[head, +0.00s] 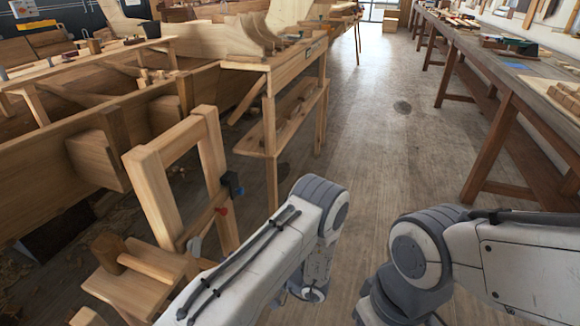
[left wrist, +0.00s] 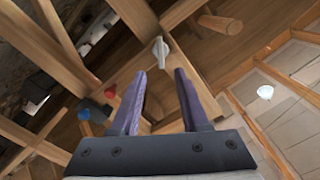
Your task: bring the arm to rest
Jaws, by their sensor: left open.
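My left arm (head: 265,255) comes in from the bottom of the head view and bends down at its grey joint; its fingers cannot be made out there. In the left wrist view my left gripper (left wrist: 169,72) has its two purple fingers apart, with nothing held between them. A pale grey knob (left wrist: 160,50) shows just beyond the fingertips; I cannot tell how far off it is. My right arm (head: 420,250) is folded at the lower right of the head view, and its gripper is not in view.
A wooden frame (head: 155,190) with a black fitting (head: 231,184) and red knob (head: 222,210) stands close left of my left arm. A bench (head: 285,75) lies behind it. A long workbench (head: 500,70) runs along the right. The floor (head: 365,120) between is clear.

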